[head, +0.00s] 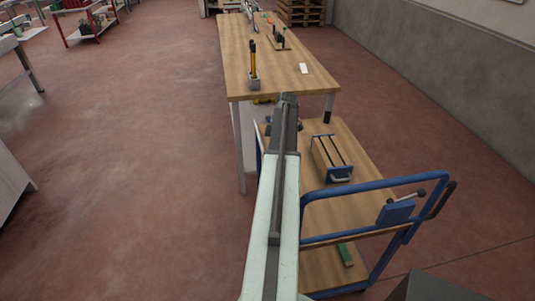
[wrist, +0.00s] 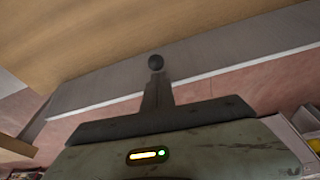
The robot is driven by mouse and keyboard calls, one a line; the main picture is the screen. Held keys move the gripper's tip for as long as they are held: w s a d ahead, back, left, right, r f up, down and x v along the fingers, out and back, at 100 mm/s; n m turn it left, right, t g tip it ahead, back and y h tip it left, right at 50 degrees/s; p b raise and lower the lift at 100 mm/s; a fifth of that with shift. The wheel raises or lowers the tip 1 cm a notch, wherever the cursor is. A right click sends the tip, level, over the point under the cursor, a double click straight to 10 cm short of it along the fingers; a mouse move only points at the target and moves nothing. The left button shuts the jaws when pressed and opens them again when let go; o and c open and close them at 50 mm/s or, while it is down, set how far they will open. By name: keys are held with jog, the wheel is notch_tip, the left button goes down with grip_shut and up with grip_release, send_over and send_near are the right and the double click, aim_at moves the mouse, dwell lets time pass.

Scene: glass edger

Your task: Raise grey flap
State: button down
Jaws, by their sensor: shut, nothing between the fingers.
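My gripper (wrist: 156,64) is shut and empty in the wrist view, its dark fingers together in the middle of the picture. A broad grey band with a pale lower edge, perhaps the grey flap (wrist: 95,92), crosses behind the fingers below a wooden surface (wrist: 120,25). I cannot tell whether the fingertips touch it. In the head view a pale grey panel (head: 247,130) shows under the near end of the long wooden bench (head: 262,72), left of my arm. My arm hides part of it, and my gripper is hard to make out there.
A blue cart (head: 365,187) with wooden shelves stands under and right of my arm.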

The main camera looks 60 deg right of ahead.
jog(key=shift+s+a+f, duration=0.1)
jog(key=shift+s+f, duration=0.1)
jog(key=shift+f, duration=0.05)
